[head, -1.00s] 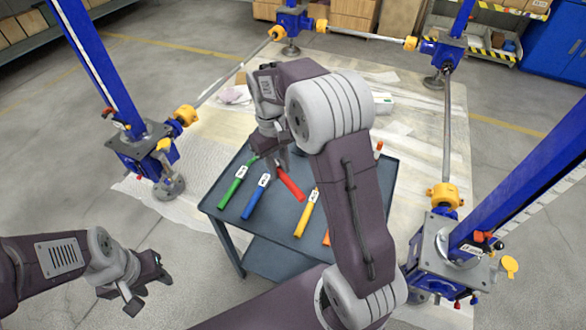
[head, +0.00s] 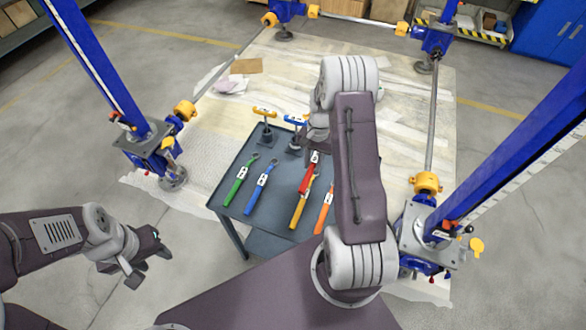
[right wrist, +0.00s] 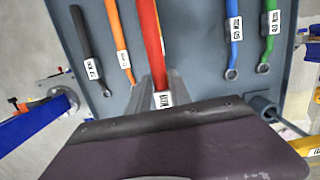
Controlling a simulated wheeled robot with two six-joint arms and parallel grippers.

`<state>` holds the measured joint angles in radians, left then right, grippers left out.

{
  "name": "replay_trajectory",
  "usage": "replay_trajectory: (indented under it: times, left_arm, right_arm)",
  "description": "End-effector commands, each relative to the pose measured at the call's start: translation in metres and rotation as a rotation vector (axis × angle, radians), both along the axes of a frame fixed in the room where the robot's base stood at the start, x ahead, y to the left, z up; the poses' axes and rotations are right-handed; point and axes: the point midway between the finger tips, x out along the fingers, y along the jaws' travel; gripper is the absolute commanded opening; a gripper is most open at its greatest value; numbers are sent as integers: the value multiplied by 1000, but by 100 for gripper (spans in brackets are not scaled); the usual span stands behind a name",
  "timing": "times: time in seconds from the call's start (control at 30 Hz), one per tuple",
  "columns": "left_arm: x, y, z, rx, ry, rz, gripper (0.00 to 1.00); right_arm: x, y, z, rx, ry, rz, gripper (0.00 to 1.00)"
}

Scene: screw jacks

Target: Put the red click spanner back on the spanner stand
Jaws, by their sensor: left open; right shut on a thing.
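The red click spanner (head: 306,181) is in my right gripper (head: 314,150), above the far end of the yellow spanner (head: 299,212) in the head view. In the right wrist view the red spanner (right wrist: 149,35) runs between the fingers of my right gripper (right wrist: 160,88), with its white label at them. My left gripper (head: 148,264) is open and empty, left of the trolley. Two short posts stand at the trolley's far edge, one with a yellow crosspiece (head: 264,112) and one with a blue crosspiece (head: 294,120). I cannot tell whether they are the spanner stand.
On the grey trolley (head: 232,199) lie a green spanner (head: 238,185), a blue spanner (head: 259,190) and an orange spanner (head: 325,209). A black spanner (right wrist: 86,50) shows in the right wrist view. Blue jack columns (head: 90,60) stand around; my right arm hides the trolley's right side.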

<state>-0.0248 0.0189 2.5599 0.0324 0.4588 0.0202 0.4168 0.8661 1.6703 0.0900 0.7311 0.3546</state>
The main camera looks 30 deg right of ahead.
Motion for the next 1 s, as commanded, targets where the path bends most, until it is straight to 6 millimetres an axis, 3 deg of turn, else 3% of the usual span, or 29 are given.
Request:
replay_trajectory:
  times: [0.07,0.4,0.5,0.73,0.9,1.0]
  left_arm:
    - [0,0,1,0,0,0,43]
    - [0,0,15,0,0,0,43]
    - [0,0,16,0,0,0,43]
    - [0,0,17,0,0,0,43]
    - [0,0,21,0,0,0,43]
    - [0,0,21,0,0,0,43]
  right_arm:
    - [1,9,-5,1,1,6,0]
    - [13,94,-55,1,3,10,0]
    - [16,109,-65,0,1,9,0]
    - [18,116,-74,1,1,5,0]
    - [17,116,-102,1,2,5,0]
    - [18,115,-110,1,1,5,0]
